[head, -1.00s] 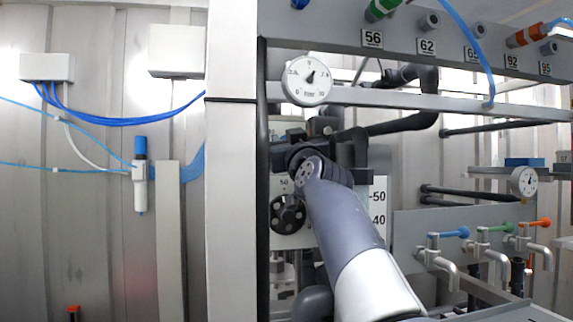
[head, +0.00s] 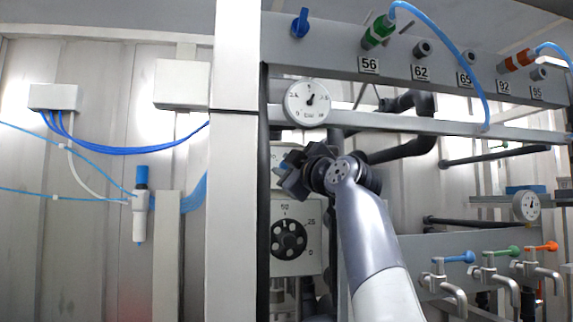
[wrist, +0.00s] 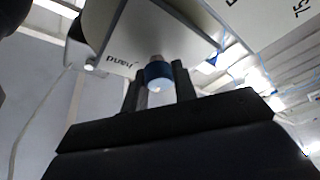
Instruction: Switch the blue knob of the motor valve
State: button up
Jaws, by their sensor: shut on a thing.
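The blue knob (wrist: 158,75) shows in the wrist view, on the underside of a pale box (wrist: 160,35) with the word "hand" printed beside it. The two dark fingers of my gripper (wrist: 158,88) stand on either side of the knob and are shut on it. In the head view my gripper (head: 291,172) is in front of a white panel, above the motor valve's grey housing (head: 308,263) with its black handwheel (head: 289,240). The knob itself is not clear there, hidden by my gripper and wrist.
A round gauge (head: 307,103) hangs on a rail just above my gripper. A grey post (head: 237,200) stands close on the left. Blue, green and orange handled taps (head: 460,257) are at lower right. Another blue valve handle (head: 301,22) is on the upper beam.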

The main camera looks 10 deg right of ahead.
jog(key=shift+n+g, duration=0.3)
jog(key=shift+n, duration=0.3)
jog(key=o, duration=1)
jog(key=b+v, duration=0.5)
jog(key=v, duration=0.5)
jog(key=shift+s+d+f, duration=0.2)
jog(key=shift+s, duration=0.15)
